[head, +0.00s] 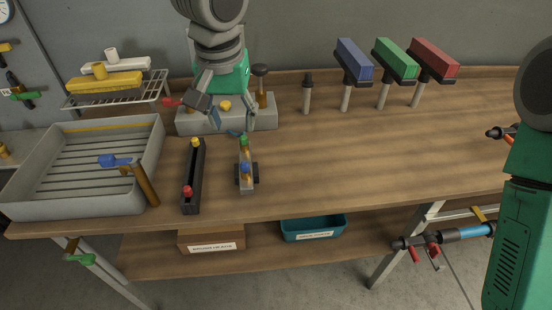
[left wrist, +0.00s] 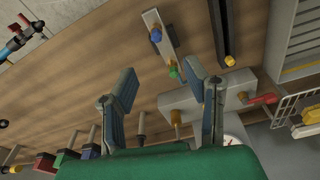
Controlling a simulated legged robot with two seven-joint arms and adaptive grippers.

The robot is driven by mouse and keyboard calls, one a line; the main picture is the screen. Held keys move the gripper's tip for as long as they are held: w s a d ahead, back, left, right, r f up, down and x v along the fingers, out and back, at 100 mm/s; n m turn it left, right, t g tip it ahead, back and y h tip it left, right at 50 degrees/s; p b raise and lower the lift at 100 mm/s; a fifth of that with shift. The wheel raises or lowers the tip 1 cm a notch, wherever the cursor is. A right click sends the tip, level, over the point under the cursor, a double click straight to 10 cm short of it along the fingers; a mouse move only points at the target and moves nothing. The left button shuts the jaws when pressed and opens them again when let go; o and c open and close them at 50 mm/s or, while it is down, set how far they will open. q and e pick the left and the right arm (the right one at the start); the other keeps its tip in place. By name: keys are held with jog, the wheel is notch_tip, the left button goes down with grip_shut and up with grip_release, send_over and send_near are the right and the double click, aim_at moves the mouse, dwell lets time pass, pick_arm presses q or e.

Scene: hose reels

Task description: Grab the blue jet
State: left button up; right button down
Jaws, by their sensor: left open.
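Several blue things show, and I cannot tell for certain which one is the jet. A small blue knob-like piece (head: 245,168) sits on a narrow grey bar (head: 246,184) with a green piece (head: 243,140); the blue piece also shows in the left wrist view (left wrist: 156,35). A blue block (head: 354,60) stands on a post at the back. A light-blue tubular fitting (head: 470,232) with red levers is low at the right. My left gripper (head: 228,115) is open, empty and above the bench, just behind the grey bar.
A black rail (head: 193,176) and a grey tray (head: 152,158) with a blue-headed tool (head: 115,160) lie left. A grey base (head: 265,112) with upright pegs is beside my left gripper. Green (head: 397,58) and red (head: 434,57) blocks stand back right. The bench's right half is mostly clear.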

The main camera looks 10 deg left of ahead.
pick_arm(q)
send_over(244, 163)
jog(key=f, duration=0.7)
jog(key=shift+s+a+f+b, duration=0.25)
jog(key=shift+s+a+b, duration=0.05)
jog(key=shift+s+a, duration=0.05)
jog(key=shift+w+d+f, duration=0.1)
jog(key=shift+d+f, duration=0.05)
jog(key=shift+f, duration=0.8)
jog(key=shift+w+d+f, duration=0.1)
jog(key=shift+w+f, duration=0.05)
jog(key=shift+f, duration=0.85)
jog(key=shift+w+d+f, duration=0.1)
jog(key=shift+d+f, duration=0.05)
jog(key=shift+f, duration=0.8)
jog(key=c, duration=0.9)
